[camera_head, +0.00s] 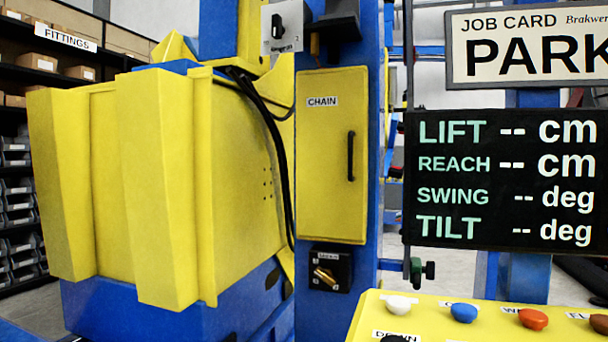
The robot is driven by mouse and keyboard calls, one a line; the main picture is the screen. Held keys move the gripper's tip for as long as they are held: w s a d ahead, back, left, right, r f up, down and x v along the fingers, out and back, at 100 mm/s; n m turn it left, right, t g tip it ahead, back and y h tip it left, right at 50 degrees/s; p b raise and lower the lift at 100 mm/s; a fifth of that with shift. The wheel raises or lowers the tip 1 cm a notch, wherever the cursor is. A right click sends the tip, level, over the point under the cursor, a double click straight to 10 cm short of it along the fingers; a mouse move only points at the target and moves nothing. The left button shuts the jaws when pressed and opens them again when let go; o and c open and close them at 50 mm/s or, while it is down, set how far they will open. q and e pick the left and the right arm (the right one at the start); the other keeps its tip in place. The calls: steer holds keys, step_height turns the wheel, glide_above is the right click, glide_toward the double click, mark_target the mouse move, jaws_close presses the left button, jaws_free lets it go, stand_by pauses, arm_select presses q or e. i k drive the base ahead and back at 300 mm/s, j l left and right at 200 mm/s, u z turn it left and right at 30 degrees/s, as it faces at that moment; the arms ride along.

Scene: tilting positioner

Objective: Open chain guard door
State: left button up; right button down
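The chain guard door (322,200) is a yellow upright panel labelled "CHAIN" on the blue column, near the middle of the head view. It looks closed, flush against the column. Its black bar handle (351,156) stands upright near the door's right edge. Neither of my grippers is in view.
A large yellow housing (150,190) fills the left. Black cables (272,130) hang left of the door. Below it is a black switch box (331,270) with a brass-coloured knob. A black display (505,180) and a yellow button panel (480,320) stand to the right.

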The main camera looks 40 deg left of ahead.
mark_target(331, 108)
steer(key=u, duration=1.05)
